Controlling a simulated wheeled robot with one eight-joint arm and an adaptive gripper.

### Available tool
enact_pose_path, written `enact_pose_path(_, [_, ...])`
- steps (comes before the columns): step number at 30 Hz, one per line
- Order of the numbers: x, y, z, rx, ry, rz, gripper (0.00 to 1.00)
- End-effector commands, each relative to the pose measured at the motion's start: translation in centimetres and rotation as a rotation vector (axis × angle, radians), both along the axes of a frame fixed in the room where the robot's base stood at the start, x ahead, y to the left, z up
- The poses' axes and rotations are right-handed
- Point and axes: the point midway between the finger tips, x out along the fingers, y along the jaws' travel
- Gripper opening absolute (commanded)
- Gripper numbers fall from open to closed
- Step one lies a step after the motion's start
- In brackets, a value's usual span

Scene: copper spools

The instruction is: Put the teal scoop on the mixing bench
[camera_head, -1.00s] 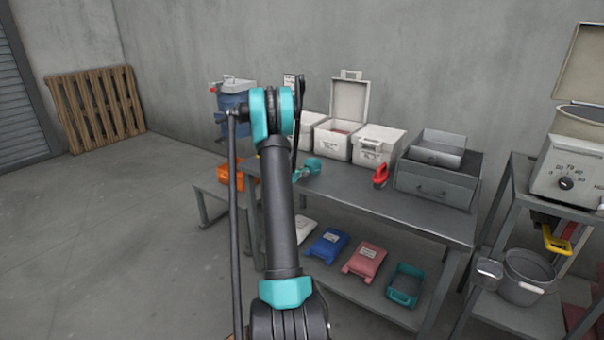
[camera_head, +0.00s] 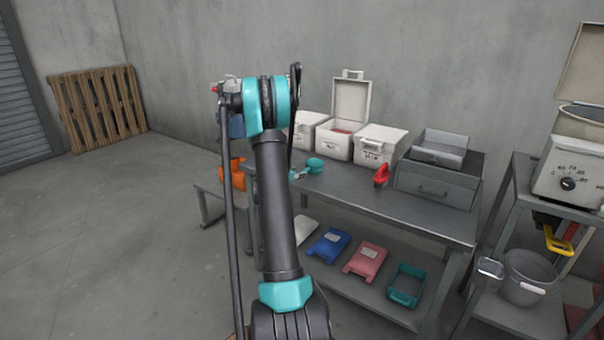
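A small teal object (camera_head: 314,165), which looks like the teal scoop, lies on the long grey bench (camera_head: 340,188) near its left end. Its left part is close to my arm's outline in the picture, so its full shape is hard to tell. My gripper is hidden behind my raised arm, so I cannot see its fingers or whether it holds anything. I cannot tell from labels which surface is the mixing bench; a lower grey bench (camera_head: 208,188) stands left of the long one.
A red scoop (camera_head: 381,175), white bins (camera_head: 374,150) and a grey drawer box (camera_head: 437,182) stand on the long bench. Its lower shelf holds blue (camera_head: 327,244) and pink (camera_head: 366,258) packs and a teal tray (camera_head: 405,284). An orange container (camera_head: 236,178) is on the low bench. Floor at left is clear.

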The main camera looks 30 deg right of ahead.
Motion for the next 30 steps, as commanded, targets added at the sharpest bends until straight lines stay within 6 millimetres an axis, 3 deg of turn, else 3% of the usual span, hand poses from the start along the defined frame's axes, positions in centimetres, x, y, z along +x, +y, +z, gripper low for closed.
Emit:
enact_pose_path(6, [-1.8,3.5,1.5,0.000,0.000,0.001,0.38])
enact_pose_path(17, [-3.8,7.0,2.9,0.074,-0.064,-0.026,0.38])
enact_pose_path(23, [-7.9,13.1,4.1,0.364,-0.291,-0.147,0.38])
enact_pose_path(30, [-15.0,21.9,4.2,0.769,-0.547,-0.387,0.38])
